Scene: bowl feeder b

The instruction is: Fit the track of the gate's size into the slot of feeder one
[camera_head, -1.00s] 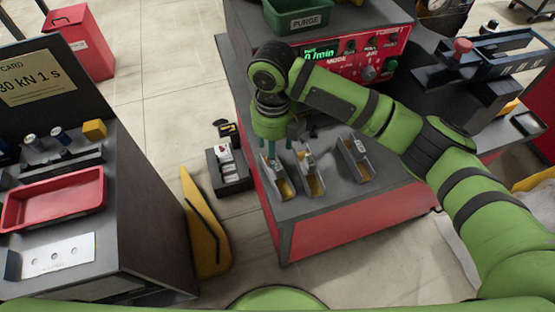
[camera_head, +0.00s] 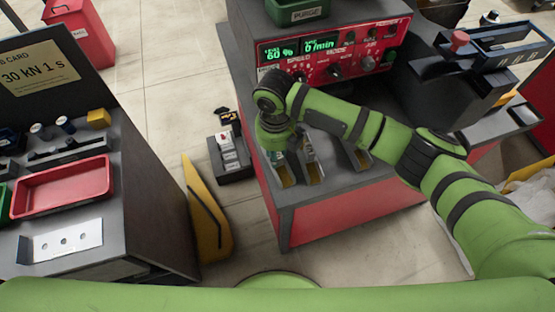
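Three small grey metal tracks with yellowish inner faces stand on the dark top of the red cabinet. The left track (camera_head: 287,177) is partly covered by my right gripper (camera_head: 279,157). The middle track (camera_head: 313,166) and the right track (camera_head: 355,157) stand to its right, the right one partly behind my arm. My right gripper points down at the left track; its fingertips are mostly hidden, so I cannot tell whether it grips or touches it. My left gripper is out of view. I cannot make out feeder one's slot or the gate.
A red control panel (camera_head: 340,50) reads 60 % and 0 /min, below a green PURGE bin (camera_head: 297,12). A dark machine with a red knob (camera_head: 460,40) is at right. A left bench holds a red tray (camera_head: 62,187). A yellow wedge (camera_head: 207,220) stands on the floor between.

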